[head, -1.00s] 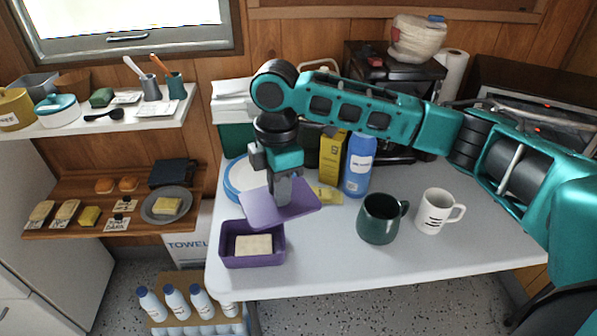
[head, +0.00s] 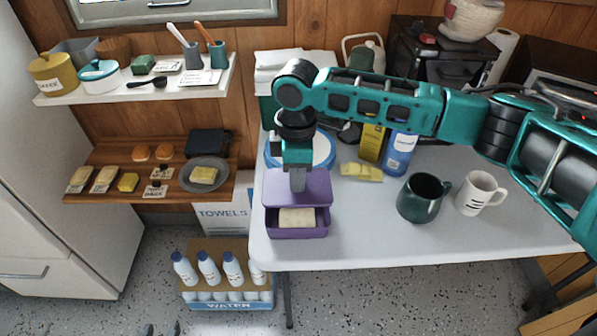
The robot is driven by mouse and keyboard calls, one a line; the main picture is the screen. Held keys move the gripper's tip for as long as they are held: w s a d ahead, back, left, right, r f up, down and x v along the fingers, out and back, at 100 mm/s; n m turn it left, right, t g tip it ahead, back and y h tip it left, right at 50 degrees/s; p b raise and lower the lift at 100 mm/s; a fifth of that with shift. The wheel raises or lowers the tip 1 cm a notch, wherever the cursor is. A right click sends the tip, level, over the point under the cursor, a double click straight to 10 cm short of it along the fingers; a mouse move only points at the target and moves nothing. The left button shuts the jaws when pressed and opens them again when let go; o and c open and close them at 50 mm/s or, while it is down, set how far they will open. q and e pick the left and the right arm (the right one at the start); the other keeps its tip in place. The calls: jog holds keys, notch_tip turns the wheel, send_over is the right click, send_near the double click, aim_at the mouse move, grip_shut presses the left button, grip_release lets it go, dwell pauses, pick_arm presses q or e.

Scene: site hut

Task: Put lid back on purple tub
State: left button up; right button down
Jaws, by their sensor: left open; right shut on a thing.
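The purple tub (head: 298,233) stands on the white table near its left front corner. A pale block (head: 297,217) lies inside it and shows through the open front part. My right gripper (head: 298,186) is shut on the purple lid (head: 318,190), its fingers pointing down at the lid's middle. The lid is roughly level and covers the back part of the tub in this view. I cannot tell whether it touches the rim. My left gripper is not in view.
The white table (head: 350,240) has a green mug (head: 420,200), a white mug (head: 478,195), a blue bottle (head: 400,153) and a yellow carton (head: 372,143) right of the tub. A blue-rimmed plate (head: 325,148) is behind it. The front middle is clear.

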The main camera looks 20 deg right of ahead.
notch_tip(320, 180, down, 4)
jog(key=b, duration=0.5)
jog(key=shift+f, duration=0.9)
pick_arm(q)
jog(key=f, duration=0.2)
jog(key=w+d+f, duration=0.1)
jog(key=shift+f+h, duration=0.3)
jog(key=shift+s, duration=0.1)
jog(key=shift+s+r+p, duration=0.1)
jog(key=shift+r+p, duration=1.05)
jog(key=shift+p, duration=0.3)
jog(key=shift+r+p, duration=1.1)
pick_arm(e)
jog(key=shift+f, duration=0.4)
dwell(0.6)
